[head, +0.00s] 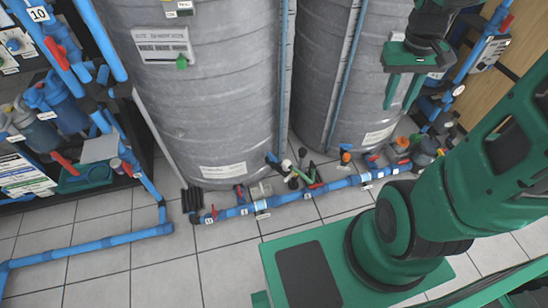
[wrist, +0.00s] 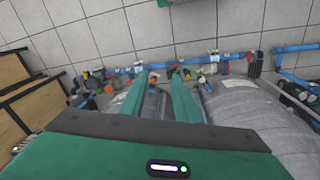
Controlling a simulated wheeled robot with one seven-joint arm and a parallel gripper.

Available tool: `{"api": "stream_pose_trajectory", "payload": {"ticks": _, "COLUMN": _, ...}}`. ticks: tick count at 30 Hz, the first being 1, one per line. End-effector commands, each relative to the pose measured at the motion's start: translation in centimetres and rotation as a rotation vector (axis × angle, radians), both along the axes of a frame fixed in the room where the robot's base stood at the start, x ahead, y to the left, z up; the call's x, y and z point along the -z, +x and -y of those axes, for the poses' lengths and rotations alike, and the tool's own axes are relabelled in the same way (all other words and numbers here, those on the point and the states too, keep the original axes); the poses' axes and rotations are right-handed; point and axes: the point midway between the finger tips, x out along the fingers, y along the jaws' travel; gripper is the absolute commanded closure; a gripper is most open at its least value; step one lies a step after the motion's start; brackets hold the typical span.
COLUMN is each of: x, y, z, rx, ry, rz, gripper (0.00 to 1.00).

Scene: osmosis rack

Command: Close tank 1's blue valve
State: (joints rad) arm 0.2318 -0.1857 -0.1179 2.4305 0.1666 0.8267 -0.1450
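Two large grey tanks stand side by side, a left tank (head: 215,110) and a right tank (head: 370,100). I cannot read which is tank 1. A small blue fitting (head: 272,157) shows low at the right of the left tank's base; I cannot tell if it is a valve handle or how it is turned. A blue floor pipe (head: 290,198) with small valves runs along the tank bases. My gripper (head: 398,106) hangs at the upper right, in front of the right tank. In the wrist view my gripper (wrist: 160,78) has its fingers apart with nothing held between them.
A rack of blue pipes and filters with red handles (head: 58,50) stands at the left. A loose-looking blue pipe (head: 90,246) crosses the floor there. Orange-topped fittings (head: 402,145) crowd the right tank's base. Tiled floor (head: 225,275) is clear in front.

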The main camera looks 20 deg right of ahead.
Motion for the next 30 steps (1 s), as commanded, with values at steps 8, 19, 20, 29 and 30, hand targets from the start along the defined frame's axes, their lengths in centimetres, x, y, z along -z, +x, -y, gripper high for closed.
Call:
{"api": "stream_pose_trajectory", "payload": {"ticks": 8, "x": 5.8, "y": 10.2, "z": 0.6, "rx": -0.208, "ry": -0.042, "rz": 0.007, "gripper": 0.71}}
{"api": "stream_pose_trajectory", "payload": {"ticks": 19, "x": 17.2, "y": 21.8, "z": -1.9, "rx": -0.473, "ry": -0.033, "rz": 0.056, "gripper": 0.71}}
{"api": "stream_pose_trajectory", "payload": {"ticks": 20, "x": 18.3, "y": 22.5, "z": -2.2, "rx": -0.493, "ry": -0.029, "rz": 0.062, "gripper": 0.71}}
{"api": "stream_pose_trajectory", "payload": {"ticks": 29, "x": 30.0, "y": 28.8, "z": -6.7, "rx": -0.662, "ry": 0.021, "rz": 0.136, "gripper": 0.71}}
{"api": "stream_pose_trajectory", "payload": {"ticks": 30, "x": 31.7, "y": 29.5, "z": -7.4, "rx": -0.680, "ry": 0.028, "rz": 0.148, "gripper": 0.71}}
